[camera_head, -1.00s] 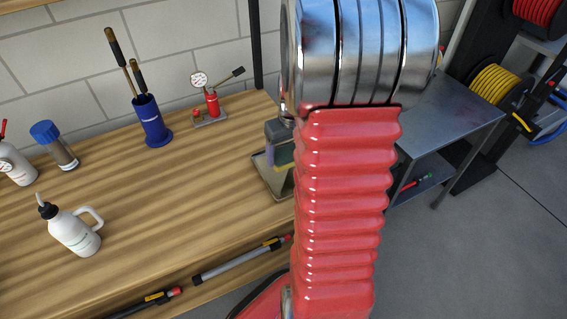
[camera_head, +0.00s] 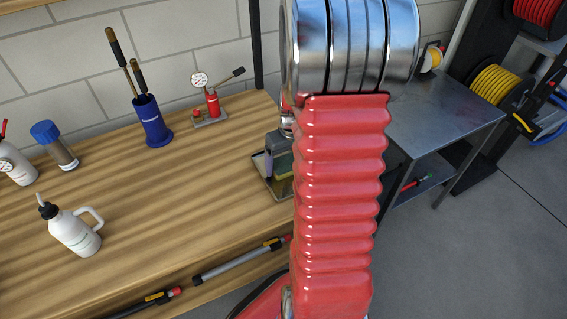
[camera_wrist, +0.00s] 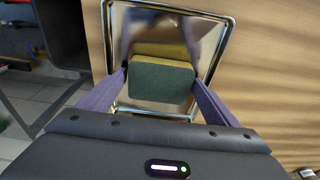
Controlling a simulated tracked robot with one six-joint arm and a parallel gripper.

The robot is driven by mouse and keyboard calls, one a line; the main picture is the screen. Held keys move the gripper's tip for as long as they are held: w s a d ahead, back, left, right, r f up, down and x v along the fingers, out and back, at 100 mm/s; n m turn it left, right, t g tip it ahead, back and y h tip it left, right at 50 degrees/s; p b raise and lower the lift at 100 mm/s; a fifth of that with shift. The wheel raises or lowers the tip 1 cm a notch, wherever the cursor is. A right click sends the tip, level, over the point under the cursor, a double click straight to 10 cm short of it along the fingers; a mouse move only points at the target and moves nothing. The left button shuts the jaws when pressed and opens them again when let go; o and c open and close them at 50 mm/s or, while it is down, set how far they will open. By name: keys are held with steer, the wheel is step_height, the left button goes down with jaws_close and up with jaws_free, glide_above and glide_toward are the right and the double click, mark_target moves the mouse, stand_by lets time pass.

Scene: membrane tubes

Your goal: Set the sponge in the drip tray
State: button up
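The sponge (camera_wrist: 160,82), dark green with a yellow layer, is between the two purple fingers of my gripper (camera_wrist: 160,80) in the wrist view. The fingers touch its two sides, so the gripper is shut on it. The shiny metal drip tray (camera_wrist: 122,108) lies beneath, and the sponge is inside its rim outline. I cannot tell whether the sponge touches the tray floor.
The tray is on the wooden bench (camera_head: 190,190) near its right edge. A red pump with a gauge (camera_head: 212,104), a blue holder (camera_head: 151,122) and a white jug (camera_head: 76,234) stand to the left. A grey metal table (camera_head: 440,115) is at right, with floor beyond.

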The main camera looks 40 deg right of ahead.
steer(key=shift+o, duration=0.7)
steer(key=shift+r, duration=0.1)
steer(key=shift+r, duration=0.25)
step_height(320, 180, up, 11)
steer(key=s, duration=0.1)
steer(key=shift+s+a+r, duration=0.2)
steer(key=shift+s, duration=0.2)
steer(key=shift+a, duration=0.1)
